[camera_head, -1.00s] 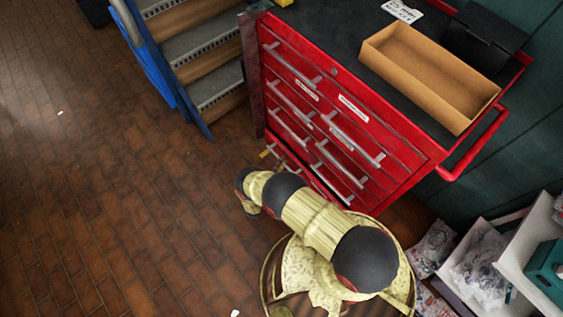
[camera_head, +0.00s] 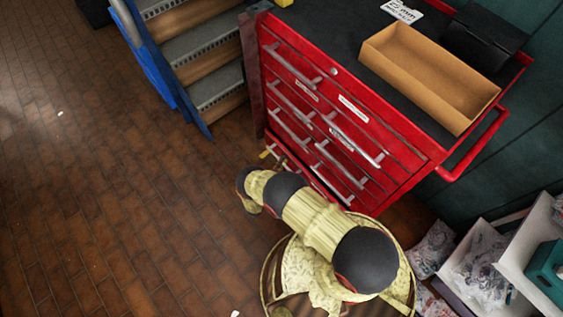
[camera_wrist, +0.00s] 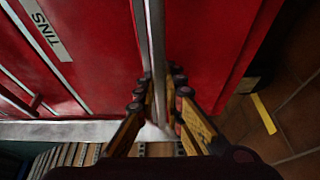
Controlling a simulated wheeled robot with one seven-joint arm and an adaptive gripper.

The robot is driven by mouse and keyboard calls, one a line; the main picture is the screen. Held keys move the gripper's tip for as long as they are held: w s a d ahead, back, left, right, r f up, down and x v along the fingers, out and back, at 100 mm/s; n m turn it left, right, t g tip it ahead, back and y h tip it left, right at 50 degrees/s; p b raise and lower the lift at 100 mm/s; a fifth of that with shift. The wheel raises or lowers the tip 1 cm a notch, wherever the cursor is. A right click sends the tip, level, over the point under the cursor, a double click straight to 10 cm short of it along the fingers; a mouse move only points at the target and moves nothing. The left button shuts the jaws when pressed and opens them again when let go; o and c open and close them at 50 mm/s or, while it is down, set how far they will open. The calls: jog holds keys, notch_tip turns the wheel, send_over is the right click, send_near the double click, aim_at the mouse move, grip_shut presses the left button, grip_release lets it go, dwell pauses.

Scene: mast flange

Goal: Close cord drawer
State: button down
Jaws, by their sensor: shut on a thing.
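The red drawer cabinet (camera_head: 388,150) stands at the right in the head view, with several drawers and silver bar handles. In the wrist view, my gripper (camera_wrist: 162,92) is shut on a silver bar handle (camera_wrist: 152,40) of a red drawer front (camera_wrist: 205,40). One finger is on each side of the bar. A neighbouring drawer front with a "TINS" label (camera_wrist: 47,30) shows at the upper left. I cannot read a cord label or tell how far the held drawer stands out. In the head view, my arm hides the gripper near the cabinet's lower drawers.
An open cardboard box (camera_head: 430,78) and a black box (camera_head: 485,38) sit on the cabinet top. Steps with a blue side (camera_head: 155,70) stand to the left. Bins with bagged items (camera_head: 480,265) are at the lower right. The brick floor (camera_head: 100,200) at left is mostly clear.

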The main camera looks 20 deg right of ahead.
dwell(0.6)
jog(key=shift+w+d, duration=0.3)
jog(key=shift+d, duration=0.4)
jog(key=shift+w+d, duration=0.3)
jog(key=shift+d, duration=0.4)
jog(key=c, duration=1.9)
grip_release()
jog(key=shift+d, duration=0.1)
jog(key=v, duration=1.2)
